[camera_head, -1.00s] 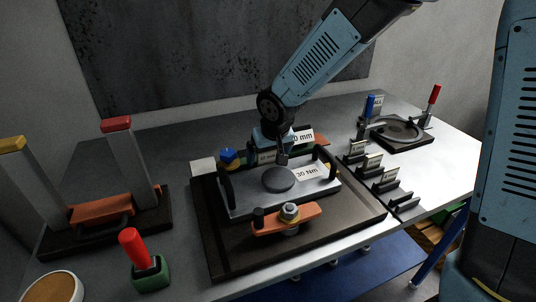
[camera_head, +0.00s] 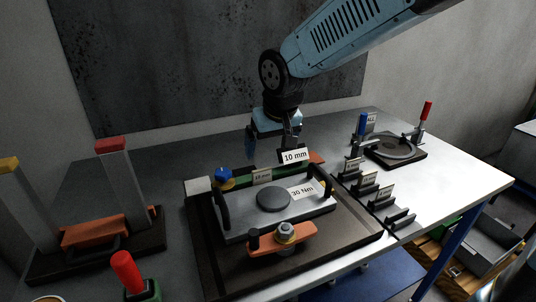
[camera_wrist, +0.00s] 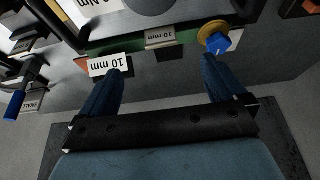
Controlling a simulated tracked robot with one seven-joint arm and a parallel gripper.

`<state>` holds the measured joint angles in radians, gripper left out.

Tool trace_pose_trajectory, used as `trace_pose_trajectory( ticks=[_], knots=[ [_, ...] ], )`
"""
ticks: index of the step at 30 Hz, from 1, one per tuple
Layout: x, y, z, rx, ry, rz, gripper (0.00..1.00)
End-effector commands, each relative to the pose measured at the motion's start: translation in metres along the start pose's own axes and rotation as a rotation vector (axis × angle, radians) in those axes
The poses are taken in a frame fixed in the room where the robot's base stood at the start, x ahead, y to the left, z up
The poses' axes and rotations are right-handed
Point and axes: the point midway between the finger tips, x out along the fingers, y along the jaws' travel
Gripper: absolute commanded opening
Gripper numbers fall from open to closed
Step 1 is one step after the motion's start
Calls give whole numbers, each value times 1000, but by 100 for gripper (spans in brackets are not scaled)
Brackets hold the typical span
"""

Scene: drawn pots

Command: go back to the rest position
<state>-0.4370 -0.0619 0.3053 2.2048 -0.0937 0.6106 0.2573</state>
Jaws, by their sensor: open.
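My gripper (camera_head: 270,145) hangs above the back edge of the fixture tray, its two blue fingers apart with nothing between them. It also shows in the wrist view (camera_wrist: 165,75), with its fingers spread over the tray's back side. In the head view, the grey metal plate (camera_head: 248,212) with two black handles lies in the dark tray (camera_head: 222,262), below and in front of my gripper. A "10 mm" label (camera_head: 294,156) stands close to the right finger; whether they touch I cannot tell.
A blue knob (camera_head: 222,174) sits at the tray's back left. An orange clamp (camera_head: 300,236) with a nut is at the front. Several labelled holders (camera_head: 368,180) stand to the right, near a round fixture (camera_head: 395,148). A red-topped post (camera_head: 115,165) rises at left.

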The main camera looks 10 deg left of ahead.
Motion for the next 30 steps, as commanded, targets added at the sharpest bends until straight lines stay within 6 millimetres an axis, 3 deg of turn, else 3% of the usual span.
trace_pose_trajectory(
  ticks=[17, 20, 23, 30],
  knots=[
    [-12, 4, 1, 6, 2, 4, 98],
    [-22, 21, 7, 29, 8, 23, 98],
    [-40, 51, 19, 70, 18, 55, 98],
    [-91, 125, 71, 202, 39, 139, 98]
  ],
)
